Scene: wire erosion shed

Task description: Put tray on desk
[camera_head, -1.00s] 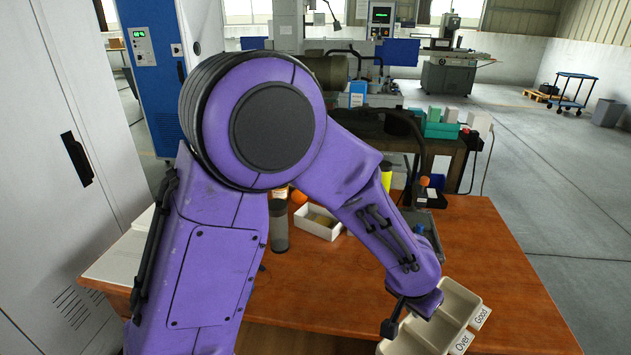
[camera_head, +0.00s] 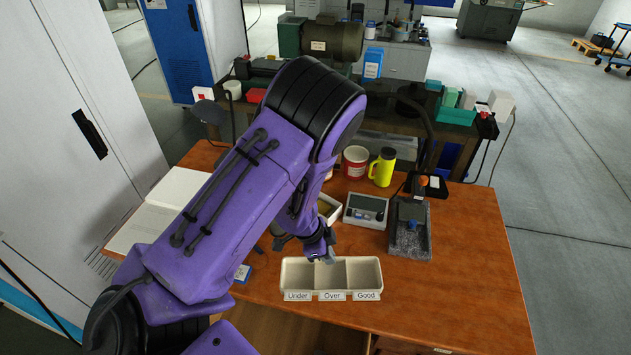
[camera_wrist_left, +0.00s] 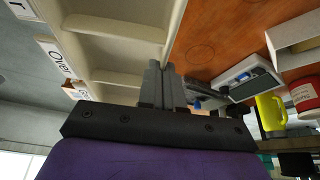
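The cream tray (camera_head: 363,272) has three compartments labelled Under, Over and Good. In the head view it appears level over the front of the wooden desk (camera_head: 465,270); I cannot tell whether it touches the top. My left gripper (camera_head: 328,258) is at the tray's far rim, near the middle. In the left wrist view, the fingers of my left gripper (camera_wrist_left: 165,84) are close together, with the rim of the tray (camera_wrist_left: 176,30) running in between them. The tray's interior looks empty. My right gripper is not in view.
Behind the tray stand a grey meter (camera_head: 366,210), a yellow mug (camera_head: 382,168), a red cup (camera_head: 355,162) and a dark stand on a stone base (camera_head: 410,240). An open book (camera_head: 160,210) lies at the left. The desk's right side is clear.

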